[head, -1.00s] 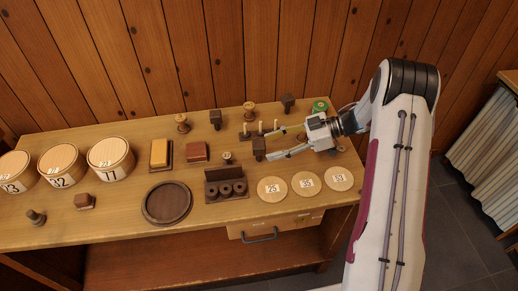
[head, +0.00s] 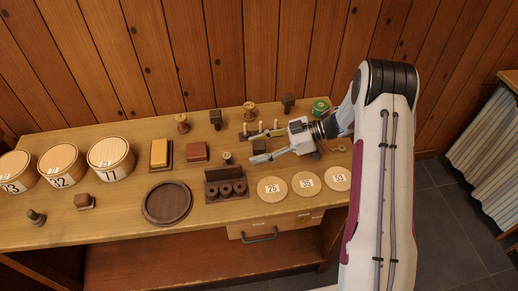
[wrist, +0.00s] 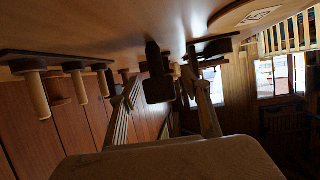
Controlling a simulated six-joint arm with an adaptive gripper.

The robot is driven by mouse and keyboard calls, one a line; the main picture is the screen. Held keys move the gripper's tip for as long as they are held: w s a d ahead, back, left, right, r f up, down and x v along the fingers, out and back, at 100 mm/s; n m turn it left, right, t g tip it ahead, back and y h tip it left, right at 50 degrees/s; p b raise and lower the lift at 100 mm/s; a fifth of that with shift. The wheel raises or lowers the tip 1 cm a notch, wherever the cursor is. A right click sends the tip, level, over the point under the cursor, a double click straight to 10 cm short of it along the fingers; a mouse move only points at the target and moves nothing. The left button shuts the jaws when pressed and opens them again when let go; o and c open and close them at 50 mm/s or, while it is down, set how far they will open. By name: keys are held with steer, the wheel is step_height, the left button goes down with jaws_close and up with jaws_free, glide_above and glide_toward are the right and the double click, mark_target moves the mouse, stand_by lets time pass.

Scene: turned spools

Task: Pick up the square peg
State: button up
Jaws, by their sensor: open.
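A dark brown square peg (head: 258,147) with a block-like head stands on the bench, between the fingers of my gripper (head: 250,148). In the wrist view this dark peg (wrist: 158,88) shows between the two fingers (wrist: 163,95), with gaps on both sides. My gripper is open, low over the bench, its fingers pointing left. The fingers partly hide the peg in the head view. Two similar dark square-headed pieces stand farther back, one (head: 215,118) to the left and one (head: 288,103) to the right.
A rack with light pegs (head: 262,128) stands just behind my gripper. A dark holder with rings (head: 226,190) is in front to the left. Numbered discs (head: 272,189) lie in front. A green roll (head: 320,107) is behind the wrist. Turned wooden spools (head: 182,122) stand at the back.

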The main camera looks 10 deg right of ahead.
steer(key=shift+c, duration=0.3)
steer(key=c, duration=1.1)
steer(key=shift+r, duration=0.1)
steer(key=shift+r, duration=4.9)
